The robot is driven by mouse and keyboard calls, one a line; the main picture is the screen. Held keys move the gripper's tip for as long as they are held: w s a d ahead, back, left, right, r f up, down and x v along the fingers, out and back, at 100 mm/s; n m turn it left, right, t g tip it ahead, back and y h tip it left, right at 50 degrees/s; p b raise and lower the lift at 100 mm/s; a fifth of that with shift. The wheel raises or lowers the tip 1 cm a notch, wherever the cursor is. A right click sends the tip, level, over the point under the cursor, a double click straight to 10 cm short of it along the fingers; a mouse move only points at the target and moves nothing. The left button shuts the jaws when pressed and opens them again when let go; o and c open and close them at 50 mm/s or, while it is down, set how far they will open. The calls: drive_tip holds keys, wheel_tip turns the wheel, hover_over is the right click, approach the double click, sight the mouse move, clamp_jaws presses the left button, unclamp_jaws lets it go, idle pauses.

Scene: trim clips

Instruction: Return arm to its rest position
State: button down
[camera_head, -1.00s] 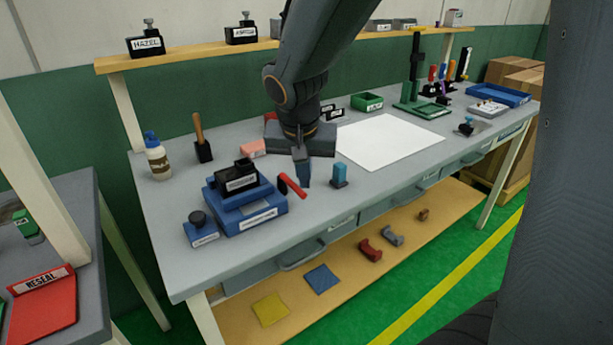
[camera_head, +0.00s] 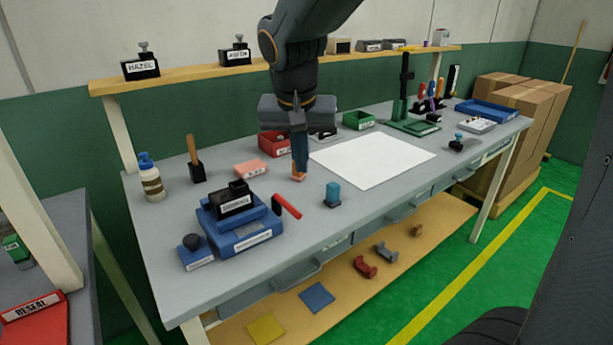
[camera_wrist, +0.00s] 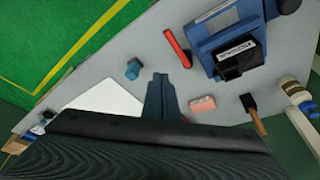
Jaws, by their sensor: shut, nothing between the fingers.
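My gripper (camera_head: 299,176) hangs pointing down over the grey workbench (camera_head: 180,288), between the pink block and the blue-topped stand. Its fingers are shut with nothing between them. In the wrist view my gripper (camera_wrist: 161,78) shows closed fingers over the bench. It looks raised above the surface, clear of the things below. The blue fixture (camera_head: 240,232) with a black labelled block (camera_head: 235,199) on it stands to the left. A red-handled piece (camera_head: 287,206) rests at the fixture's right side.
A blue-topped stand (camera_head: 333,194), pink block (camera_head: 250,169), red bin (camera_head: 272,145), bottle (camera_head: 150,178) and wooden-handled tool (camera_head: 195,160) stand near my arm. A shelf (camera_head: 190,75) with labelled blocks runs behind. The white sheet (camera_head: 375,162) is bare.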

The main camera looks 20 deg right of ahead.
drive_tip(key=shift+a+r, duration=0.15)
drive_tip(key=shift+r, duration=0.4)
drive_tip(key=shift+s+f, duration=0.1)
